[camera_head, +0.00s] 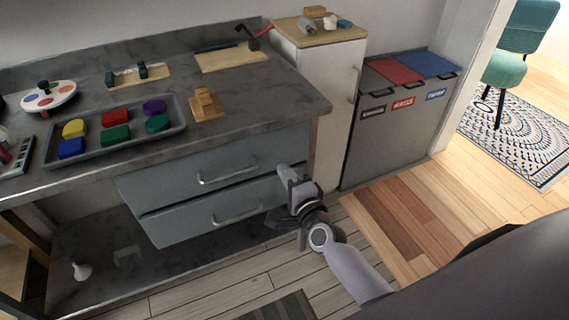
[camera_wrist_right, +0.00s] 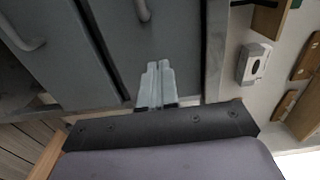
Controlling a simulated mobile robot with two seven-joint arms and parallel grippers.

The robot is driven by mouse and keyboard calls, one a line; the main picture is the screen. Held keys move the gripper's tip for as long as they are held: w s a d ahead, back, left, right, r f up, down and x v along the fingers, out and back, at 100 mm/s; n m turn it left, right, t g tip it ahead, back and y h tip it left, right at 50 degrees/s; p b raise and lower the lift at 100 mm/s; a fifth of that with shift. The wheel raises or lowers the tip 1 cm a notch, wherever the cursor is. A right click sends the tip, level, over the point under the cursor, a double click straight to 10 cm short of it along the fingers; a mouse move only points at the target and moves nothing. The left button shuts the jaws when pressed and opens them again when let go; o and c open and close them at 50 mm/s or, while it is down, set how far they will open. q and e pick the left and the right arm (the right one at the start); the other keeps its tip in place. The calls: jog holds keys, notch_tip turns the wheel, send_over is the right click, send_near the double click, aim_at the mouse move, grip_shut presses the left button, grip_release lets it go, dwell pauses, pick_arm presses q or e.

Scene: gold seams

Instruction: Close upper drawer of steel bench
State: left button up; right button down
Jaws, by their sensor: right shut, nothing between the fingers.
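The steel bench (camera_head: 285,95) has a grey upper drawer (camera_head: 165,188) with a bar handle (camera_head: 228,172), above a lower drawer (camera_head: 185,228). The upper drawer looks at or near flush with the front; I cannot tell whether a small gap remains. My right gripper (camera_head: 284,169) is shut and empty, its fingers pointing at the right end of the upper drawer front. In the right wrist view the shut fingertips (camera_wrist_right: 158,65) lie against or just before the upper drawer front (camera_wrist_right: 120,55), beside its handle (camera_wrist_right: 142,9); contact is unclear. My left gripper is out of view.
A tray (camera_head: 180,132) of coloured blocks and a wooden block piece (camera_head: 206,105) stand on the bench top. A white cabinet (camera_head: 330,120) and a grey bin unit (camera_head: 390,140) stand to the right. The floor before the drawers is clear except a dark mat (camera_head: 280,308).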

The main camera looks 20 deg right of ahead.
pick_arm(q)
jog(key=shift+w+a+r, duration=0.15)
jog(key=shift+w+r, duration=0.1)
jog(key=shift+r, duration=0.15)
pick_arm(e)
jog(key=s, duration=0.7)
jog(key=shift+s+d, duration=0.15)
jog(key=shift+s, duration=0.1)
jog(key=s+a+f+n+g+y, duration=0.1)
jog(key=s+f+n+g, duration=0.25)
jog(key=s+n, duration=0.45)
jog(key=s+a+f+n+g+y, duration=0.2)
jog(key=s+f+n+g, duration=0.15)
jog(key=s+n, duration=0.45)
pick_arm(q)
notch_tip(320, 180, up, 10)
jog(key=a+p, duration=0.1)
jog(key=p, duration=1.1)
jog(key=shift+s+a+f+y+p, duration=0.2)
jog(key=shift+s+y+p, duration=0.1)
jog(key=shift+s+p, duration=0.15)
pick_arm(e)
notch_tip(320, 180, up, 8)
jog(key=d+n+h, duration=0.1)
jog(key=d+n, duration=0.1)
jog(key=n, duration=0.2)
jog(key=shift+s+r+g, duration=0.15)
jog(key=shift+s+g, duration=0.15)
jog(key=shift+s, duration=0.15)
